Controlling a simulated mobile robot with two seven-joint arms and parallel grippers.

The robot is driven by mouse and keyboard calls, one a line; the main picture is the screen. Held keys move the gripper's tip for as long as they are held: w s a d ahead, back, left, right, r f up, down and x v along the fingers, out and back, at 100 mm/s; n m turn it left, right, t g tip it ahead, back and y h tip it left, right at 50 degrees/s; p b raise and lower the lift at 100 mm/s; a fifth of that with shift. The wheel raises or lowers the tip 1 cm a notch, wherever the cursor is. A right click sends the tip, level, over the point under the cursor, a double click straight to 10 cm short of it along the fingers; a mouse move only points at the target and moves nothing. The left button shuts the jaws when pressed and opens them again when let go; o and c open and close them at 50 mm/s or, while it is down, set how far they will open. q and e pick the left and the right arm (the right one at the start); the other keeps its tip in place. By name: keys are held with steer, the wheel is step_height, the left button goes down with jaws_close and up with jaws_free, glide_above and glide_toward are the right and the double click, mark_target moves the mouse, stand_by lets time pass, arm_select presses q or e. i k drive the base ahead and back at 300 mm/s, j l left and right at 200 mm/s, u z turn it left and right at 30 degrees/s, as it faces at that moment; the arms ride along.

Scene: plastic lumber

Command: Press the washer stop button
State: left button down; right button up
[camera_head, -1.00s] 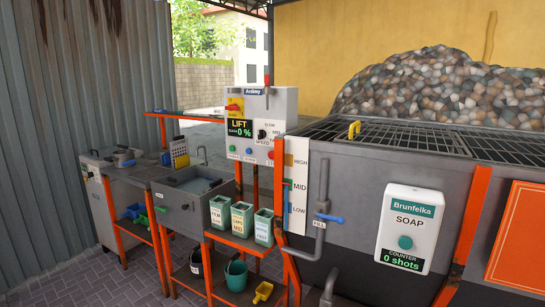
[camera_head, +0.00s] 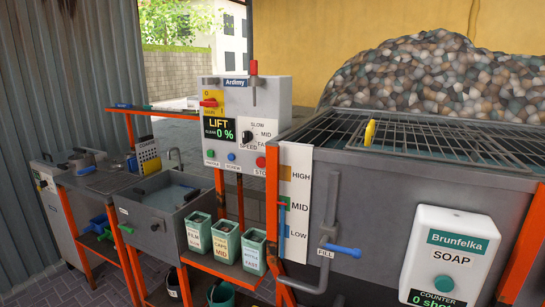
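The washer control panel (camera_head: 270,105) is a grey box marked Ardimy at the upper middle of the head view. Its red round stop button (camera_head: 260,161) sits at the lower right of the panel face, above a partly cut STOP label. A green button (camera_head: 210,153) and a blue button (camera_head: 231,157) are to its left. A black speed knob (camera_head: 247,136) is above. The display (camera_head: 219,128) reads LIFT and 0 %. Neither of my grippers shows in the view.
The grey washer tank (camera_head: 395,190) with a grille on top fills the right, carrying a white soap dispenser (camera_head: 449,255). A fill pipe with a blue handle (camera_head: 342,250) stands in front. Labelled bins (camera_head: 226,241) and a sink (camera_head: 165,209) are at left.

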mark_target(261, 161)
steer(key=i+j+z, duration=0.3)
steer(key=i+j, duration=0.25)
steer(key=i, duration=0.15)
steer(key=i+j+z, duration=0.3)
steer(key=i+j, duration=0.35)
steer(key=j, duration=0.1)
